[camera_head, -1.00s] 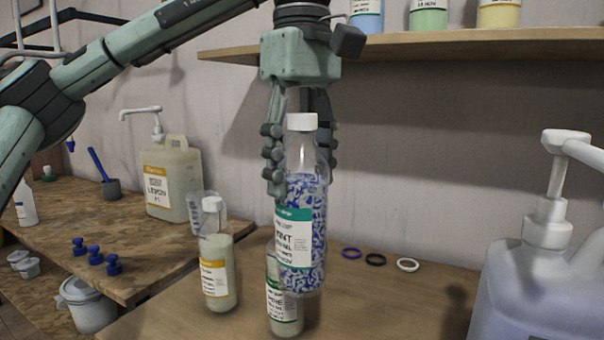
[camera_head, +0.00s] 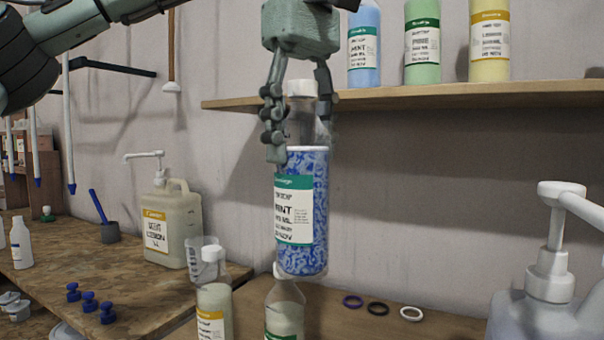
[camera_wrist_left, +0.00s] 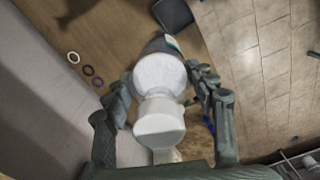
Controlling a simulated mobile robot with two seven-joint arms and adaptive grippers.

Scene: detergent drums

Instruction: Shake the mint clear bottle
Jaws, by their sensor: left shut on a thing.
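The mint clear bottle (camera_head: 307,210) is upright in the head view, with a white cap, a green-topped label and swirling blue-and-white contents below a clear upper part. My left gripper (camera_head: 298,125) points down and is shut on its upper part, holding it in the air above the wooden table. In the left wrist view the bottle's white cap (camera_wrist_left: 158,125) shows between the fingers of my left gripper (camera_wrist_left: 165,90). My right gripper is not in view.
Two capped bottles, one yellow-labelled (camera_head: 213,305) and one green-labelled (camera_head: 284,307), stand below the held bottle. A shelf (camera_head: 430,97) with several bottles is behind, right. A pump jug (camera_head: 535,310) stands at right, a lemon jug (camera_head: 165,225) at left. Three rings (camera_head: 377,308) lie on the table.

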